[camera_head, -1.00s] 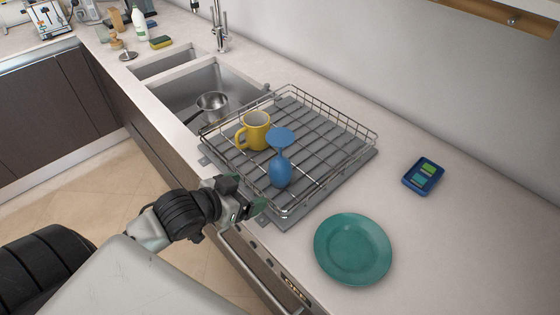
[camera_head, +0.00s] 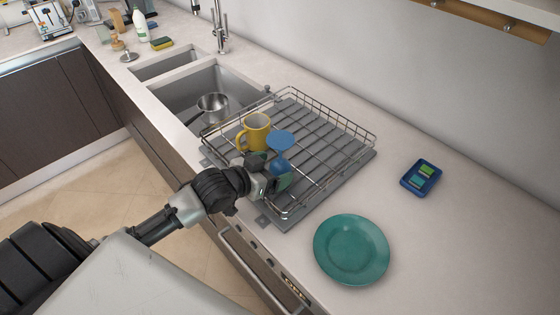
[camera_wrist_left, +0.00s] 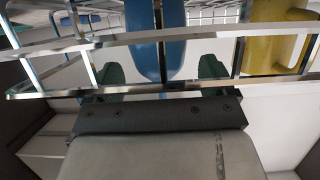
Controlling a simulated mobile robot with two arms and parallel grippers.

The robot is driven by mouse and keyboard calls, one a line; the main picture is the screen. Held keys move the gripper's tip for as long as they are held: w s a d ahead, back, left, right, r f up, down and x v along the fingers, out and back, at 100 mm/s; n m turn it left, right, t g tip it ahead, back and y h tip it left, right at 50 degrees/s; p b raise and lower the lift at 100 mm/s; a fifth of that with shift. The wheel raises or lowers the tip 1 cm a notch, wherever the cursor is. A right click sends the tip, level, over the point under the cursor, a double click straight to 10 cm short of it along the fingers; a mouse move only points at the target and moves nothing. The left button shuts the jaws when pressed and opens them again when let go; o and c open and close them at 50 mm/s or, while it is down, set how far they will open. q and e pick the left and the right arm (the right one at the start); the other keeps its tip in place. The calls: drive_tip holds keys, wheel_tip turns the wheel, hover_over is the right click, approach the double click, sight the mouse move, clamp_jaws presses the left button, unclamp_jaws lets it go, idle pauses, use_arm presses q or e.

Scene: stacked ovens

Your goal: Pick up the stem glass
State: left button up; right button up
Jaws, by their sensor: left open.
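The blue stem glass (camera_head: 280,140) stands upside down in the wire dish rack (camera_head: 335,165), near its front side, with its round foot on top. My left gripper (camera_head: 273,180) is at the rack's front side, close to the glass, and hides much of its bowl. In the left wrist view the gripper's green fingertips (camera_wrist_left: 163,78) are apart, one to each side of the blue glass (camera_wrist_left: 156,40). Rack wires cross in front of the glass there. I cannot tell whether the fingers touch it. My right gripper is not in view.
A yellow mug (camera_head: 256,131) stands in the rack beside the glass, and shows in the wrist view (camera_wrist_left: 275,45). A teal plate (camera_head: 351,250) and a blue sponge tray (camera_head: 421,178) lie right of the rack. A sink with a metal pot (camera_head: 212,103) is left.

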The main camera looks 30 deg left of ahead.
sight(280, 161)
use_arm(q)
drive_tip(key=shift+x, duration=1.6)
drive_tip(key=shift+s, duration=0.1)
drive_tip(key=shift+c, duration=0.4)
drive_tip(key=c, duration=0.8)
drive_tip(key=shift+c, duration=0.2)
drive_tip(key=shift+r, duration=0.15)
drive_tip(key=shift+r, duration=0.2)
wheel_tip(280, 161, up, 4)
drive_tip(key=shift+f+b, duration=0.1)
drive_tip(key=shift+b, duration=0.2)
drive_tip(key=d+r+b, duration=0.1)
drive_tip(key=d+r, duration=0.5)
drive_tip(key=d, duration=0.5)
drive_tip(key=shift+w+d+r, duration=0.25)
drive_tip(key=shift+d+r, duration=0.05)
drive_tip(key=shift+d, duration=0.1)
